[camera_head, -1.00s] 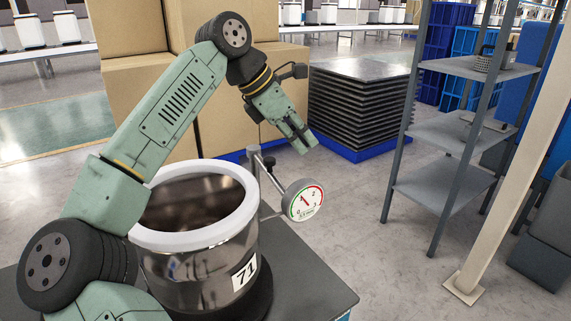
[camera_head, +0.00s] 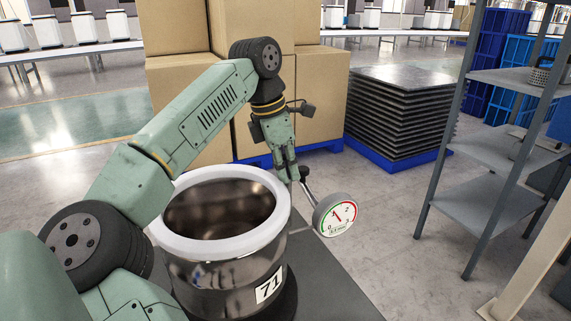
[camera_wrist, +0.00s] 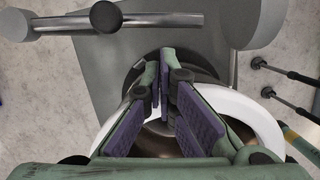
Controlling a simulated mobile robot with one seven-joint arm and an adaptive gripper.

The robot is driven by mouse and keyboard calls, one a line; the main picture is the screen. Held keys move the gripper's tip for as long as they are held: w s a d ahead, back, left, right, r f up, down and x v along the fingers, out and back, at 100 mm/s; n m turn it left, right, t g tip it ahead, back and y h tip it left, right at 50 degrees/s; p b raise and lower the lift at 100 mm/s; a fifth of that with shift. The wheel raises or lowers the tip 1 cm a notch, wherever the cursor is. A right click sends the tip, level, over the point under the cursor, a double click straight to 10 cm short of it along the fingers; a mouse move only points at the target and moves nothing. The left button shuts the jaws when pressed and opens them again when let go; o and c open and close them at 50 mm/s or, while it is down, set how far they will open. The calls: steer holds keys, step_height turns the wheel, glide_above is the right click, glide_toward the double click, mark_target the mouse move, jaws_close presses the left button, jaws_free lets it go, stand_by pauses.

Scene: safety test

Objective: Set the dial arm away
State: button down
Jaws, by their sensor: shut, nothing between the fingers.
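The dial arm is a thin metal rod with a black knob (camera_head: 305,173) and a round white-faced gauge (camera_head: 336,214) at its end. The gauge hangs to the right of the pot, over the platform's edge. My gripper (camera_head: 289,179) points down, shut and empty, just left of the knob and above the right part of the pot rim. In the wrist view, a rod (camera_wrist: 160,20) with a black knob (camera_wrist: 105,17) crosses the top, apart from my fingers (camera_wrist: 164,90).
The steel pot (camera_head: 215,265) with a white rim and label 71 stands on a dark platform (camera_head: 335,285). Cardboard boxes (camera_head: 325,95) and a stack of dark sheets (camera_head: 400,110) stand behind. A metal shelf (camera_head: 490,150) is at right. Floor between gauge and shelf is clear.

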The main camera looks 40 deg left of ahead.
mark_target(302, 179)
steer(key=x, duration=0.6)
steer(key=shift+w+d, duration=0.15)
steer(key=shift+w, duration=0.05)
